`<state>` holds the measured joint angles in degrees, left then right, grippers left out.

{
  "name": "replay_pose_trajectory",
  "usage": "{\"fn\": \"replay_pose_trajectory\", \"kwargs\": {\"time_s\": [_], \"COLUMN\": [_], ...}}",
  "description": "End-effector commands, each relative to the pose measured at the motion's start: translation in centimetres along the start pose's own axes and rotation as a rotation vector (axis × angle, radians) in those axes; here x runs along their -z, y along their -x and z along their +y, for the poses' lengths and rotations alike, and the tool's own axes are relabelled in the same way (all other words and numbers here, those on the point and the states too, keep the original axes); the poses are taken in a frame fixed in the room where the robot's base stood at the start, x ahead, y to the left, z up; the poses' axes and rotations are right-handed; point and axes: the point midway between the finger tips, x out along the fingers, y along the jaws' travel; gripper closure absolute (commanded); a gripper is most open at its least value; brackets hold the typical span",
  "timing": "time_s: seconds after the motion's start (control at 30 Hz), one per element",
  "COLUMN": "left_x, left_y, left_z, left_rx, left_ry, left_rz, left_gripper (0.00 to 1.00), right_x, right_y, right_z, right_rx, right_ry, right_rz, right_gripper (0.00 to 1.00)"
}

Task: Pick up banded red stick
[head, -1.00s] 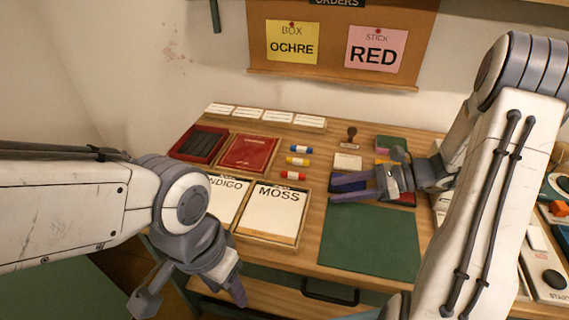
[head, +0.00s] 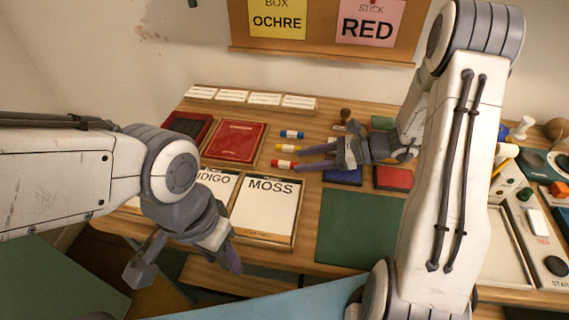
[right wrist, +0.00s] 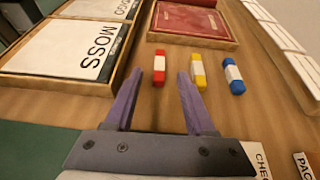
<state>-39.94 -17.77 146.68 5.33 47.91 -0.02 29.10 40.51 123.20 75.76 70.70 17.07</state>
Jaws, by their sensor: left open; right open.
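The banded red stick (head: 285,164), red with a white band, lies on the wooden table, the nearest of three banded sticks in the head view. My right gripper (head: 298,158) is open and empty, its purple fingertips just right of the red stick. In the right wrist view the red stick (right wrist: 159,80) appears between the open fingertips (right wrist: 160,72); I cannot tell whether they reach around it. My left gripper (head: 188,272) is open and empty, low at the left, off the table's front edge.
A yellow stick (head: 287,148) and a blue stick (head: 291,134) lie close behind the red one. A MOSS box (head: 270,210) and a red box (head: 234,140) are to the left. A green mat (head: 355,228) lies clear in front.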

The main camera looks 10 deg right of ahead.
Motion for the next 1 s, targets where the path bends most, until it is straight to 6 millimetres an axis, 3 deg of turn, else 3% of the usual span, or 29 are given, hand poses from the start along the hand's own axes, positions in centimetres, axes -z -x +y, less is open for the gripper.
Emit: {"fn": "replay_pose_trajectory", "kwargs": {"time_s": [0.2,0.47,0.5,0.63,1.0], "left_x": [0.0,0.0,0.0,0.0,0.0], "left_y": [-0.1,-0.1,-0.1,-0.1,-0.1], "left_z": [0.0,0.0,0.0,0.0,0.0], "left_rx": [0.000,0.000,0.000,0.000,0.000], "left_ry": [0.000,0.000,0.000,0.000,0.000], "left_rz": [0.000,0.000,0.000,0.000,0.000], "left_gripper": [0.50,0.50,0.50,0.50,0.50], "right_x": [0.1,0.1,0.1,0.1,0.0], "right_y": [-2.9,-3.3,-3.3,-3.2,-3.1], "right_z": [0.1,0.0,0.0,0.0,0.0], "right_rx": [-0.001,0.003,0.003,0.003,0.004], "right_ry": [-0.002,-0.002,-0.002,-0.002,-0.001], "right_rz": [0.000,0.001,0.001,0.001,0.001], "right_gripper": [0.45,0.45,0.49,0.99,1.00]}}
